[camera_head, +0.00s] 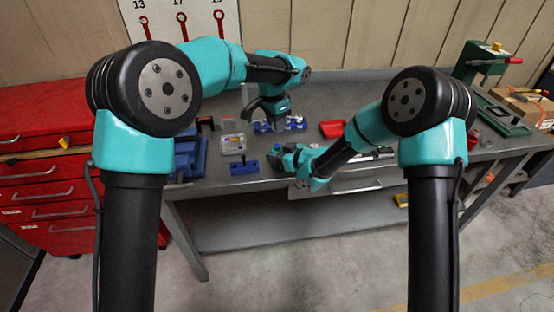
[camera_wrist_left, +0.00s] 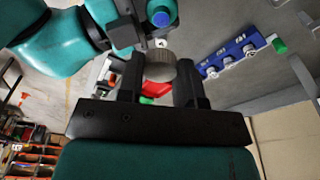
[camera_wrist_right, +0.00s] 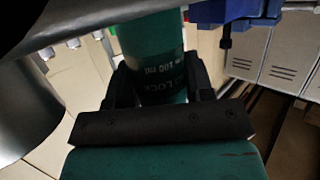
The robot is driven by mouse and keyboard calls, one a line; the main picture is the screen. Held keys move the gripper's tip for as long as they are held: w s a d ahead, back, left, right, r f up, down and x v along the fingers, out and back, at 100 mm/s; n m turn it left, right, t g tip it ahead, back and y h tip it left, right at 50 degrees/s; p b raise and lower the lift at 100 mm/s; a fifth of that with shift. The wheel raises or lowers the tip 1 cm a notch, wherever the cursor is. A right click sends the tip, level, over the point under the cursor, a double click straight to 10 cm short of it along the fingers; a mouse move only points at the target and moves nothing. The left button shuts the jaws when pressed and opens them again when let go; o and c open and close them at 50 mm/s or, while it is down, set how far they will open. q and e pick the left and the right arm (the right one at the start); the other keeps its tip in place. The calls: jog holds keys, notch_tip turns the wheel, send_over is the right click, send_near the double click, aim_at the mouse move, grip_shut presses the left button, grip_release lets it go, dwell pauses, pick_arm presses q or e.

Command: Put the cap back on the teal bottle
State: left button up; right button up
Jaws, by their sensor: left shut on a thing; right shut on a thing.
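The teal bottle (camera_wrist_right: 152,62) stands between the fingers of my right gripper (camera_wrist_right: 160,85), with white print on its side. My right gripper is shut on it. Its blue top (camera_head: 277,148) shows at the front of the bench in the head view, and also in the left wrist view (camera_wrist_left: 162,14). My left gripper (camera_head: 268,108) is shut on a round grey ribbed piece (camera_wrist_left: 161,66), which looks like the cap. The left gripper is above and behind the bottle in the head view. The cap is apart from the bottle.
A blue rack with silver fittings (camera_wrist_left: 232,54) lies on the grey bench near the left gripper. A blue block (camera_head: 243,168), a clear box (camera_head: 233,144), blue bins (camera_head: 188,160) and a red tray (camera_head: 332,129) are nearby. A green press (camera_head: 482,62) stands at the far right.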

aim_at(277, 145)
pick_arm(q)
jog(key=shift+f, duration=2.5)
jog(key=shift+f, duration=1.05)
jog(key=shift+r, duration=0.1)
jog(key=shift+r, duration=0.1)
jog(key=shift+s+f, duration=0.1)
jog(key=shift+f, duration=0.9)
jog(key=shift+r, duration=0.15)
jog(key=shift+r, duration=0.25)
